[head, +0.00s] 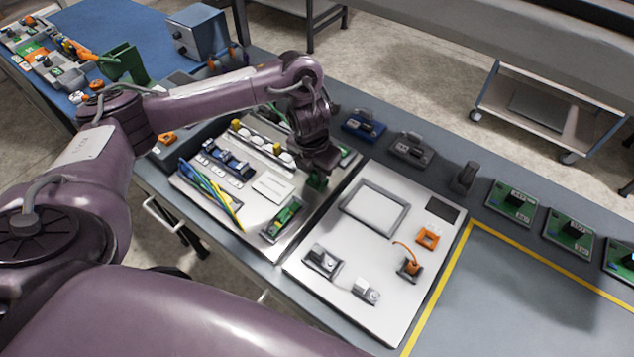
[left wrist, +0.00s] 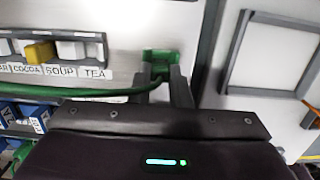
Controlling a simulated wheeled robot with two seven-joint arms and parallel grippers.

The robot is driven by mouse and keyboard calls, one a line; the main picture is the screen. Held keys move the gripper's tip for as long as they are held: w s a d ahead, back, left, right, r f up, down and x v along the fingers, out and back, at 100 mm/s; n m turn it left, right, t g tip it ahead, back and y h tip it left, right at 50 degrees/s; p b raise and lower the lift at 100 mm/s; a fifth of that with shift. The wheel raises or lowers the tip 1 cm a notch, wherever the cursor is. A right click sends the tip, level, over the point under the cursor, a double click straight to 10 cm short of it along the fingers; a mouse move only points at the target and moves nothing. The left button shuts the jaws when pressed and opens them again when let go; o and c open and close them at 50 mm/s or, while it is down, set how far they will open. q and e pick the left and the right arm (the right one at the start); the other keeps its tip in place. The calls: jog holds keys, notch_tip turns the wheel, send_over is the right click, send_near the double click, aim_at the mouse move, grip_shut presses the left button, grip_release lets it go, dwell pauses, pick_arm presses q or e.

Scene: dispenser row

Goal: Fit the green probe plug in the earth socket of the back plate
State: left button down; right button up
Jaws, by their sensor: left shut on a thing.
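My left gripper (head: 317,178) points down over the right part of the white panel with the buttons (head: 258,210). It is shut on the green probe plug (left wrist: 160,56), and a bit of green shows at its tips in the head view (head: 316,184). In the left wrist view the plug sits between the fingertips (left wrist: 162,76), and a green cable (left wrist: 95,92) runs from it to the left. Whether the plug touches the panel I cannot tell. I cannot make out the earth socket or pick out the back plate for sure. My right gripper is not in view.
A row of buttons labelled cocoa, soup and tea (left wrist: 60,48) lies left of the plug. A second white panel with a grey frame (head: 374,208) and orange parts (head: 428,238) lies to the right. Several green-based units (head: 511,202) line the bench. The yellow-edged area (head: 510,290) is clear.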

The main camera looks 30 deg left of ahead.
pick_arm(q)
jog(key=shift+s+f, duration=0.1)
jog(key=c, duration=1.4)
grip_release()
jog(key=o, duration=0.3)
notch_tip(320, 180, up, 7)
jog(key=p, duration=0.7)
